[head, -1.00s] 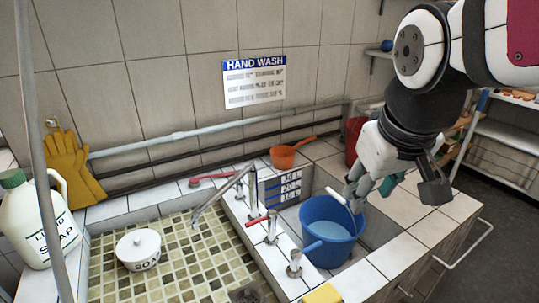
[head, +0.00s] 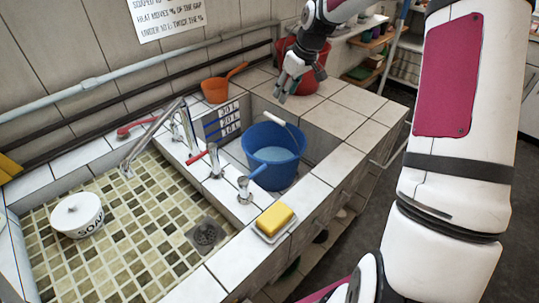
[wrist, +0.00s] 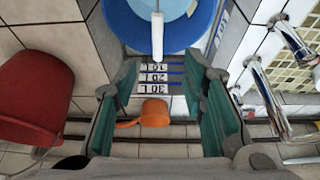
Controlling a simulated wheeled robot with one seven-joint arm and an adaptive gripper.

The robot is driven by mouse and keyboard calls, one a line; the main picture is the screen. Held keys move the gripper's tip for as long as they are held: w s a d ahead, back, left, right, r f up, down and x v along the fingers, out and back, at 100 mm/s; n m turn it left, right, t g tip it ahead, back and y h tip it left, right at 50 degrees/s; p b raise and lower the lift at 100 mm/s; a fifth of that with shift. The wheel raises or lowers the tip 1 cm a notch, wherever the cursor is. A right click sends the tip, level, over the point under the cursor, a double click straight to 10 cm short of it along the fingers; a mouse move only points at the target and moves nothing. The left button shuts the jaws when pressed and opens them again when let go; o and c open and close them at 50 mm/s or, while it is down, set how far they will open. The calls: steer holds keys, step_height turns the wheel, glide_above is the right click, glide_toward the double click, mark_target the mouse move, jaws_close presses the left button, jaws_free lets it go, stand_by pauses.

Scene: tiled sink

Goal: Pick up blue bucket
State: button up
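The blue bucket (head: 273,172) stands upright in a square tiled recess and holds pale blue contents, perhaps water. Its wire handle has a white grip (head: 281,119) and is raised toward the far side. My gripper (head: 285,88) hangs above the far edge of the recess, apart from the handle. In the wrist view the bucket (wrist: 125,22) fills the top, with the white grip (wrist: 157,38) pointing down into the gap between the fingers. My gripper (wrist: 165,82) is open, with nothing held between its fingers.
An orange scoop (head: 216,90) and a red bucket (head: 303,72) stand on the tiled ledge near my gripper. Taps (head: 213,160) line the recess's left side. A yellow sponge (head: 274,219) lies on its near edge. The ledge right of the recess is clear.

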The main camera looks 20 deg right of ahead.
mark_target(274, 117)
steer(key=x, duration=0.6)
steer(key=d+x, duration=0.1)
steer(key=x, duration=0.2)
steer(key=shift+w+f, duration=0.25)
steer(key=shift+w, duration=0.15)
steer(key=shift+a+x, duration=0.2)
steer(key=shift+x, duration=1.15)
steer(key=shift+a+x, duration=0.25)
steer(key=shift+x, duration=1.05)
steer(key=shift+c, duration=0.3)
jaws_close()
steer(key=shift+w+r, duration=0.15)
steer(key=shift+r, duration=0.1)
